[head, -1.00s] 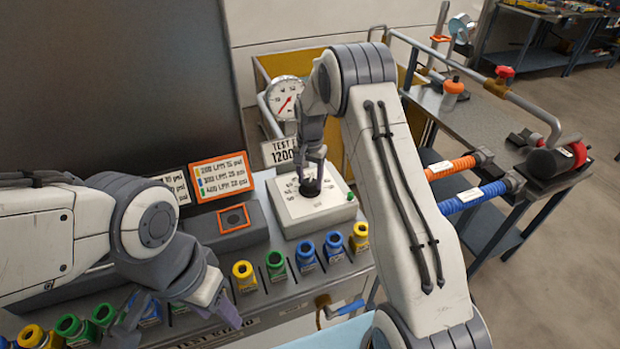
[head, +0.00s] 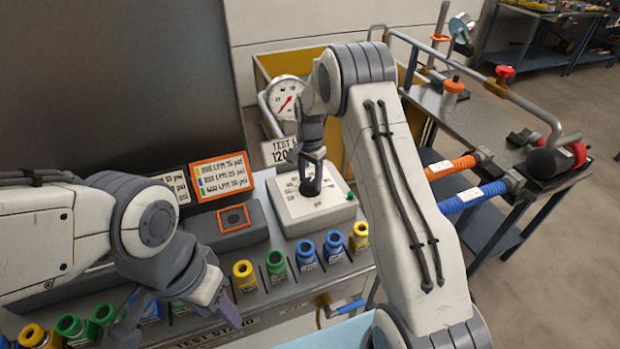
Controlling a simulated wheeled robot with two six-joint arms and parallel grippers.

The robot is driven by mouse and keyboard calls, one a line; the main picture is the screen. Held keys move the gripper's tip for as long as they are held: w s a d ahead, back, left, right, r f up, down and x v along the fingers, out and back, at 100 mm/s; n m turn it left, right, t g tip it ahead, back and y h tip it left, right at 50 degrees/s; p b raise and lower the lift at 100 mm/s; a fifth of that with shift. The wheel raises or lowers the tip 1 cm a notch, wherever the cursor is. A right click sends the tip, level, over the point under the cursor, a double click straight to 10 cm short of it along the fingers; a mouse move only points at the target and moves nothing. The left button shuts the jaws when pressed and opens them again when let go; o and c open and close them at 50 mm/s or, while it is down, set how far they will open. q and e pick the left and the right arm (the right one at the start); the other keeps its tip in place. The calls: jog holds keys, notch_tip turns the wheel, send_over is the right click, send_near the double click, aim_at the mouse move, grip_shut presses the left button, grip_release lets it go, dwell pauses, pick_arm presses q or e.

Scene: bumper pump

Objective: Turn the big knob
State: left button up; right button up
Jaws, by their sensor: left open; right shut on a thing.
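The big knob (head: 309,188) is a dark round knob on top of a white box (head: 325,208) with printed markings. My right gripper (head: 310,182) reaches down from above and is shut on the knob, its fingers covering part of it. My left gripper (head: 170,318) is low at the left, open and empty, over the front of the bench near the coloured fittings, away from the knob.
A row of yellow, green and blue fittings (head: 277,267) lines the bench front. A grey box with an orange-framed square (head: 233,218) stands left of the white box. An orange-edged sign (head: 222,177) and a round gauge (head: 286,98) are behind. A side table (head: 465,120) holds pipes at right.

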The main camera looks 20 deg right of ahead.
aim_at(310, 181)
jog(key=o, duration=1.4)
jog(key=shift+d, duration=0.1)
jog(key=shift+c, duration=0.2)
jog(key=shift+r, duration=0.1)
notch_tip(310, 181, up, 10)
jog(key=b, duration=0.1)
jog(key=shift+r+b, duration=0.2)
jog(key=shift+b, duration=0.15)
